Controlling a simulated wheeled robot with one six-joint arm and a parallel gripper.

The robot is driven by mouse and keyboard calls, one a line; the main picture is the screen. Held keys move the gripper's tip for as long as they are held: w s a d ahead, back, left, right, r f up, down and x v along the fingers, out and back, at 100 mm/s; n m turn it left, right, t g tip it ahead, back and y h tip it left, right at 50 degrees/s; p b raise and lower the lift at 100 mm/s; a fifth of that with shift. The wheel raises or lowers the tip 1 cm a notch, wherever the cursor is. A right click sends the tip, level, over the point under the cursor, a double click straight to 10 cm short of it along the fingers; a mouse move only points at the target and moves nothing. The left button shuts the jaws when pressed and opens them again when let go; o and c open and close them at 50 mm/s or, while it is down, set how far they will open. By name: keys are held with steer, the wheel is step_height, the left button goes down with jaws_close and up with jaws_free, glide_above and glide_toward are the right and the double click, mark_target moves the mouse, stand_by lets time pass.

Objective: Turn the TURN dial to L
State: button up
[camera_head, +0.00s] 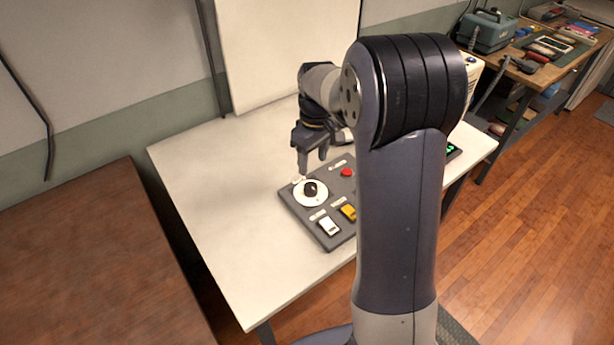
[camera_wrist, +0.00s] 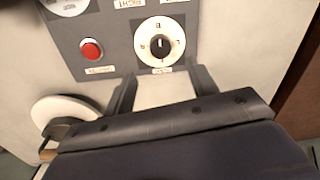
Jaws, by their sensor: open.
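The dial (camera_head: 310,193) is a black knob on a white round plate, on a grey control panel (camera_head: 289,203) on the white table. In the wrist view the dial (camera_wrist: 160,43) lies just beyond my fingertips. In the wrist view my gripper (camera_wrist: 163,84) is open and empty, one finger either side of the dial's label.
The panel also has a red button (camera_head: 347,172), a white switch (camera_head: 328,226) and a yellow switch (camera_head: 348,212). A white round object (camera_wrist: 64,116) lies near my left finger in the wrist view. The table's left side (camera_head: 205,180) is clear. My arm hides the panel's right part.

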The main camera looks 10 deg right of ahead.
mark_target(311, 186)
step_height(311, 186, down, 9)
steer(key=shift+s+a+r+p, duration=0.1)
steer(key=shift+a+p, duration=0.05)
steer(key=shift+p, duration=0.3)
steer(key=shift+c, duration=0.4)
steer(key=c, duration=0.9)
